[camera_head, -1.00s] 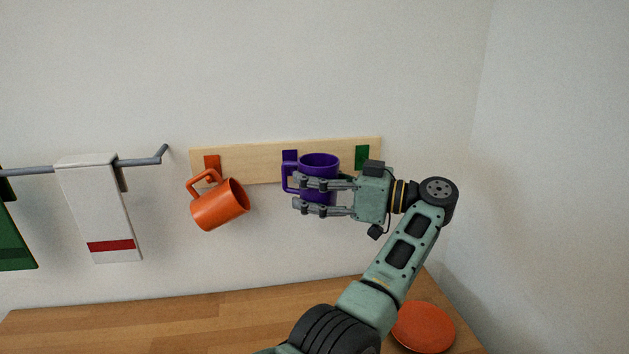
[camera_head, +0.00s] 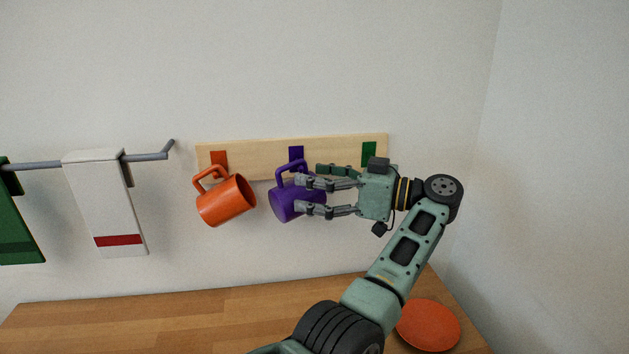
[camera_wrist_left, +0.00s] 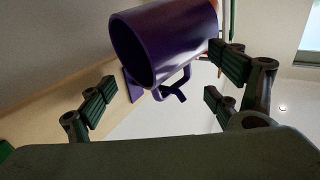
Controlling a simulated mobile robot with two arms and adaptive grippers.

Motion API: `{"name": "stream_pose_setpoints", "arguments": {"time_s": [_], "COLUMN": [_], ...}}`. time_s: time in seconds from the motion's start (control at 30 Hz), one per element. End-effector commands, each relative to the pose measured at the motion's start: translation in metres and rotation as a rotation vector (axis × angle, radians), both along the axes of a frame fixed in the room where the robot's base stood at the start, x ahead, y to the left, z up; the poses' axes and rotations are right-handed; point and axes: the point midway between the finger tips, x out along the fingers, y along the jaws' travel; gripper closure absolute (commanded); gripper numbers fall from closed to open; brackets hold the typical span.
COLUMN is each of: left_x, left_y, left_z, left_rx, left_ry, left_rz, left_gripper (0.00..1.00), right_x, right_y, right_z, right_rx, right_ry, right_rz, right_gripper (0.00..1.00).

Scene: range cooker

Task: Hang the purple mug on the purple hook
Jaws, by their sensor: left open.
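The purple mug (camera_head: 287,205) hangs tilted below the purple hook (camera_head: 296,153), its handle up at the hook. The handle appears to be looped over the hook, though the contact is partly hidden. My left gripper (camera_head: 303,195) is open, its fingers pointing left and overlapping the mug's right side in the head view. In the left wrist view the mug (camera_wrist_left: 170,40) lies beyond the spread fingers, with its handle by the purple hook plate (camera_wrist_left: 133,88). My right gripper is not in view.
An orange mug (camera_head: 226,200) hangs on an orange hook (camera_head: 219,158) to the left. A green hook (camera_head: 369,153) is on the right of the wooden board (camera_head: 255,160). A white towel (camera_head: 105,205) hangs on a rail at left. A red-orange round object (camera_head: 429,326) is on the wooden counter (camera_head: 200,320).

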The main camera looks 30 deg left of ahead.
Motion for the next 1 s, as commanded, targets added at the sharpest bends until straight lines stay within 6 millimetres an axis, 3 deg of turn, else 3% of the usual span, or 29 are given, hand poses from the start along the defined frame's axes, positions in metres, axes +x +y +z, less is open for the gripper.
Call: {"name": "stream_pose_setpoints", "arguments": {"time_s": [0.27, 0.7, 1.0], "left_x": [0.000, 0.000, 0.000], "left_y": [0.000, -0.001, -0.001], "left_z": [0.006, 0.084, 0.101], "left_rx": [-0.002, 0.000, 0.001], "left_ry": [-0.001, -0.002, 0.000], "left_rz": [0.000, 0.000, 0.000], "left_gripper": [0.17, 0.17, 0.17], "right_x": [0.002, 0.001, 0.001], "right_y": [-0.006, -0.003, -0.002], "right_z": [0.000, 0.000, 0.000], "right_rx": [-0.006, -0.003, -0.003], "right_ry": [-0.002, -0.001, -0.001], "right_rz": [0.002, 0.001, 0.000], "right_gripper": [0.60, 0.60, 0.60]}}
